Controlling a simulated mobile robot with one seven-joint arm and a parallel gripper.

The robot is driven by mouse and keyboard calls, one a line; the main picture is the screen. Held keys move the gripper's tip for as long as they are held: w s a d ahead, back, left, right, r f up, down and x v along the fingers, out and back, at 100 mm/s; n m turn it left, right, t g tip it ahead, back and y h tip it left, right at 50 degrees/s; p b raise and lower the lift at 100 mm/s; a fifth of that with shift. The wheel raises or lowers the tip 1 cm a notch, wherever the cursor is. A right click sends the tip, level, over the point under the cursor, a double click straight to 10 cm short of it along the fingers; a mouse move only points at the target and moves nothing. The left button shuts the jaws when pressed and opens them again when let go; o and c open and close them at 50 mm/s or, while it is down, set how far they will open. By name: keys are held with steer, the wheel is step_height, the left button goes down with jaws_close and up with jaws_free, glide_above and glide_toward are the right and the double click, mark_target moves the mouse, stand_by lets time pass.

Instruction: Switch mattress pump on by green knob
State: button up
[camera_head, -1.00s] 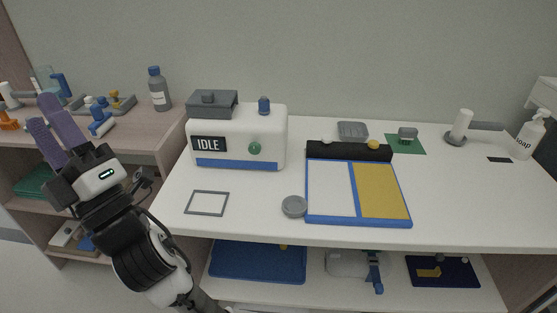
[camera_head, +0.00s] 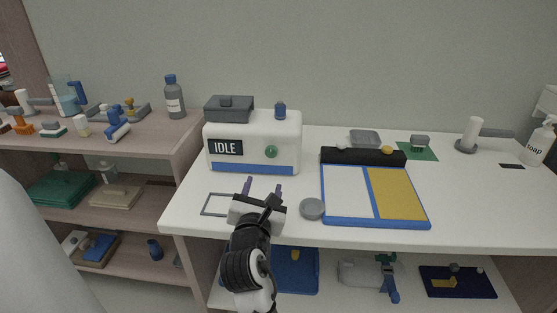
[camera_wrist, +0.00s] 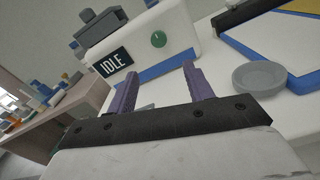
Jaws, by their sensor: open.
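The mattress pump (camera_head: 254,158) is a white box with a blue stripe on the white table, its label reading "IDLE" (camera_head: 225,148). The green knob (camera_head: 271,152) is on its front face, right of the label. In the wrist view the pump (camera_wrist: 178,30) and the green knob (camera_wrist: 158,40) show ahead of the fingers. My gripper (camera_head: 263,188) is open and empty in front of the pump, below the knob and apart from it. Its two purple fingers (camera_wrist: 160,90) point toward the pump's front.
A grey round disc (camera_head: 312,208) lies right of my gripper. A blue-edged board with white and yellow panels (camera_head: 428,222) lies further right. A grey frame (camera_head: 207,207) lies left on the table. A grey bottle (camera_head: 174,98) stands on the left shelf.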

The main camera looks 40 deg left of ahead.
mark_target(270, 154)
steer(key=p+x, duration=0.3)
steer(key=x, duration=1)
steer(key=shift+a+r, duration=0.1)
steer(key=shift+a, duration=0.05)
steer(key=c, duration=1)
steer(key=shift+m, duration=0.3)
steer(key=m, duration=0.5)
steer(key=shift+s, duration=0.15)
steer(key=m, duration=0.6)
steer(key=shift+r, duration=0.15)
steer(key=shift+m, duration=0.3)
